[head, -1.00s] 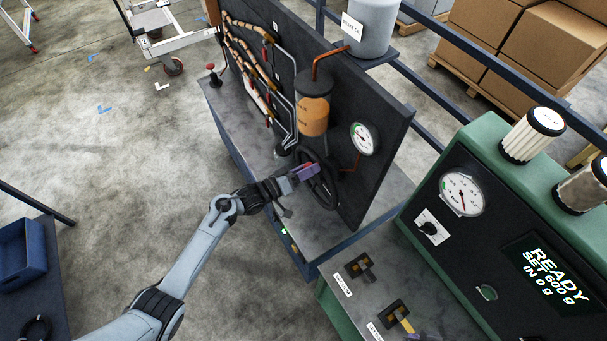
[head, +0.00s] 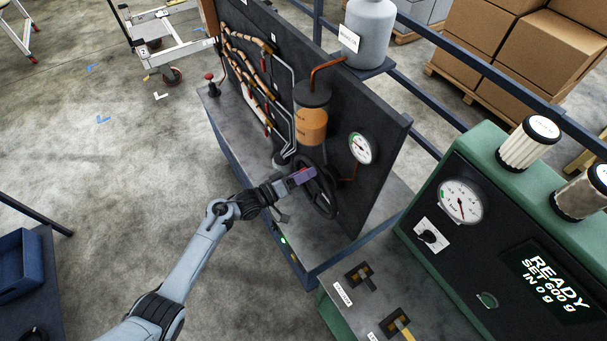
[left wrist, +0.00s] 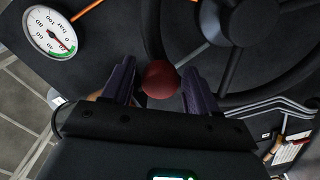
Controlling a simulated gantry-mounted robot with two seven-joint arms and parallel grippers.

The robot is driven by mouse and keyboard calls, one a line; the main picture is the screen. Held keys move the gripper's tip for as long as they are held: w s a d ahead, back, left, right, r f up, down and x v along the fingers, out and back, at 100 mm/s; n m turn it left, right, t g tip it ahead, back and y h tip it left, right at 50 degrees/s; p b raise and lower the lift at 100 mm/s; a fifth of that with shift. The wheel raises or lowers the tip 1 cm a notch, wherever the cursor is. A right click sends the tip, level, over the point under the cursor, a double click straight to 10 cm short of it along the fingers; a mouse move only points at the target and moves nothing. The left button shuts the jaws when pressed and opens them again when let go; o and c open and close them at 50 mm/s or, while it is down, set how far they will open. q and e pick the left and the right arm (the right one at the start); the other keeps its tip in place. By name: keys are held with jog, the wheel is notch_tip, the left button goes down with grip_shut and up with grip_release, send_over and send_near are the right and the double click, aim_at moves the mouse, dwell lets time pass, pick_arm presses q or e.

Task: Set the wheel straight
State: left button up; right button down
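The black handwheel (head: 328,204) stands upright at the front of a dark panel, below an orange-banded cylinder (head: 311,125). In the left wrist view its rim and spokes (left wrist: 228,65) fill the upper right. A dark red round knob (left wrist: 160,79) sits at the wheel's rim. My left gripper (head: 303,177) reaches the left side of the wheel. In the left wrist view its two purple fingers (left wrist: 159,78) stand on either side of the knob, with a thin gap showing on the left. In the head view the gripper hides part of the rim. My right gripper is out of view.
A round gauge (head: 360,149) is on the panel right of the wheel, with a copper pipe below it. Pipes (head: 250,85) run along the panel's left. A green machine (head: 475,205) with a display stands at the right. Open floor (head: 110,190) lies at the left.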

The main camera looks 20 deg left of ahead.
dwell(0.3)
pick_arm(q)
jog(key=shift+s+a, duration=0.2)
jog(key=shift+s, duration=0.05)
jog(key=b+v, duration=0.1)
jog(key=v, duration=0.9)
jog(key=shift+s+a, duration=0.1)
